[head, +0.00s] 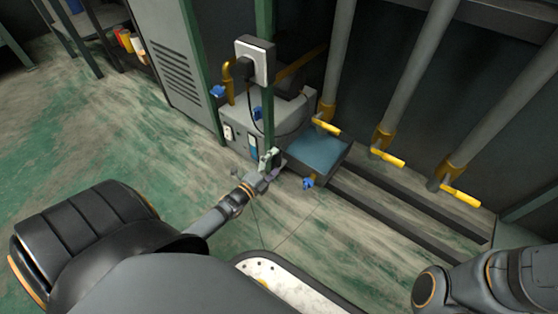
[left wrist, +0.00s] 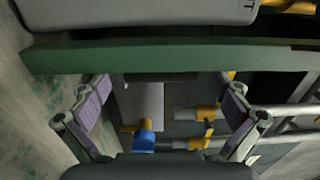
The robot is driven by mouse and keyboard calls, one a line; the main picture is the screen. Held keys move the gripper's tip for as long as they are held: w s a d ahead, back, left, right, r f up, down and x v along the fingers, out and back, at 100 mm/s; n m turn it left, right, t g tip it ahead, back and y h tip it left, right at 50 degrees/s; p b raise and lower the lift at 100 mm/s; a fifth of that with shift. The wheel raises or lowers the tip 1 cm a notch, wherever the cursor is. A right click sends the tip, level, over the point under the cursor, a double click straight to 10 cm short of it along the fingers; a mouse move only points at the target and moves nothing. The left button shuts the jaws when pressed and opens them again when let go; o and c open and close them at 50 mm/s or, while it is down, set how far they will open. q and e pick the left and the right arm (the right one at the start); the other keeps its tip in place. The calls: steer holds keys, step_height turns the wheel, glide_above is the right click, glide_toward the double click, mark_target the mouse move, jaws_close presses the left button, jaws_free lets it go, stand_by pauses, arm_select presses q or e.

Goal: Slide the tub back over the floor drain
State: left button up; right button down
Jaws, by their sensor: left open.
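The tub (head: 320,150) looks like a low dark box with a bluish top, beside the grey machine and below the pipe outlets. A blue tap (head: 308,183) sits at its front. My left gripper (head: 270,160) is open, just left of the tub and in front of the green post. In the left wrist view, the open fingers (left wrist: 165,100) have a green bar beyond them and nothing clearly held between them. A blue handle (left wrist: 144,139) shows there near the lower finger side. I cannot make out a floor drain. My right gripper is out of view; only part of that arm shows.
A grey machine (head: 238,132) with a socket and blue valves stands left of the tub. Several grey pipes with yellow handles (head: 388,157) come down behind and right. Dark rails (head: 410,212) run along the floor to the right. Open floor (head: 110,130) lies left.

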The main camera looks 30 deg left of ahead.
arm_select(q)
steer(key=shift+w+d+b, duration=0.1)
steer(key=shift+w+b, duration=0.25)
steer(key=shift+w, duration=0.7)
steer(key=c, duration=1.3)
steer(key=shift+s+d, duration=0.1)
steer(key=shift+c, duration=0.4)
